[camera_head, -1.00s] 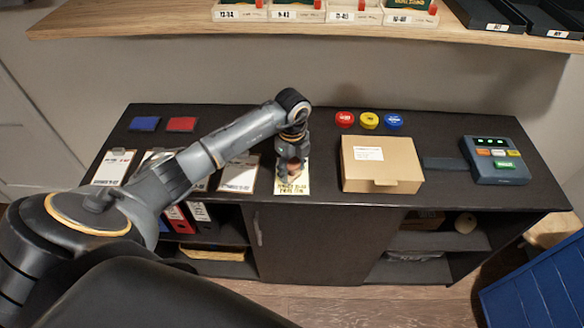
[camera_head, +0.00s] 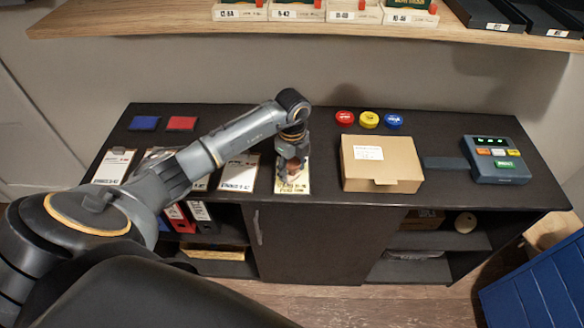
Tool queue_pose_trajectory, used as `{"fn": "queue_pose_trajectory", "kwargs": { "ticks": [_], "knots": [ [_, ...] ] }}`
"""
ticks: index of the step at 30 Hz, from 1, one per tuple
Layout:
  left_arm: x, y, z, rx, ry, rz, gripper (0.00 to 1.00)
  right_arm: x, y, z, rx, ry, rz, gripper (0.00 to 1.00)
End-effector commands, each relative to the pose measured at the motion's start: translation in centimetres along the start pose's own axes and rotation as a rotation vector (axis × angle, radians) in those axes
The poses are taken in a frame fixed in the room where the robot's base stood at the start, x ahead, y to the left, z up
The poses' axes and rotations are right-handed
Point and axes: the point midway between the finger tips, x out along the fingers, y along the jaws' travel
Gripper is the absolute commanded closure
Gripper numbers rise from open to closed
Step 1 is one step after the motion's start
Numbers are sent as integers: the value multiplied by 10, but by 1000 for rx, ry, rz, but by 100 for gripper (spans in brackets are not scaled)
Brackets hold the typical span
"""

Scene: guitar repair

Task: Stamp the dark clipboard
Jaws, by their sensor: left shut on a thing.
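My left gripper (camera_head: 293,163) is shut on a small brownish thing, probably a stamp (camera_head: 293,169), and holds it over a clipboard with a cream sheet (camera_head: 292,187). The gap between them is too small to judge. Left of it lies a clipboard with a white sheet (camera_head: 239,174). Another clipboard (camera_head: 113,166) lies at the far left, and more between these two are partly hidden by my arm. I cannot tell for certain which clipboard is the dark one. A blue pad (camera_head: 145,123) and a red pad (camera_head: 182,123) lie behind them. My right gripper is not in view.
A cardboard box (camera_head: 381,163) stands just right of the cream sheet. Red (camera_head: 344,118), yellow (camera_head: 368,120) and blue (camera_head: 393,121) round items lie behind it. A device with buttons (camera_head: 495,160) is at the right of the dark cabinet top (camera_head: 450,196). A wooden shelf (camera_head: 200,25) hangs above.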

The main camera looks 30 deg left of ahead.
Motion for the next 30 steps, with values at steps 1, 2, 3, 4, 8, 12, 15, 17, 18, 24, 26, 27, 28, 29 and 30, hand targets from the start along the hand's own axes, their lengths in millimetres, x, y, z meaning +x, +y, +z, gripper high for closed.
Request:
{"fn": "queue_pose_trajectory", "kwargs": {
  "ticks": [1, 2, 3, 4, 8, 12, 15, 17, 18, 24, 26, 27, 28, 29, 30],
  "knots": [
    [2, 1, -1, 1, 1, 4, 68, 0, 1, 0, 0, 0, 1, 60],
    [2, 1, -1, 1, 1, 4, 68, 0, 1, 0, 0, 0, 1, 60],
    [2, 1, -1, 1, 1, 4, 68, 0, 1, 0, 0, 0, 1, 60],
    [2, 1, -1, 1, 1, 5, 68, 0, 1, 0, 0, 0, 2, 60],
    [-2, 1, -1, 1, 1, 5, 68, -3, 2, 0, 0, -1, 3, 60],
    [-13, 1, 0, 1, 0, 4, 68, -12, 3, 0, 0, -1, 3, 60],
    [-22, 1, 0, 1, -1, 3, 68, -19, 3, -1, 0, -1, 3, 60],
    [-26, 1, 0, 1, -1, 3, 68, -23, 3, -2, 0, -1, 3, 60],
    [-30, 1, 0, 2, -1, 3, 68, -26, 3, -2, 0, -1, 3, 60],
    [-46, 0, 0, 1, 0, 2, 68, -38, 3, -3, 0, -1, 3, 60],
    [-51, 0, 0, 1, 0, 2, 68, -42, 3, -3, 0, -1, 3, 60],
    [-54, 0, 0, 1, 0, 2, 68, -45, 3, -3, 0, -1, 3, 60],
    [-57, 0, 0, 1, 0, 2, 68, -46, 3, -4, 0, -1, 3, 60],
    [-59, 0, 0, 1, 0, 2, 68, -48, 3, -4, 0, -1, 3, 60],
    [-62, 0, 0, 1, 0, 2, 68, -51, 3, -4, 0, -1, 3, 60]
  ]
}}
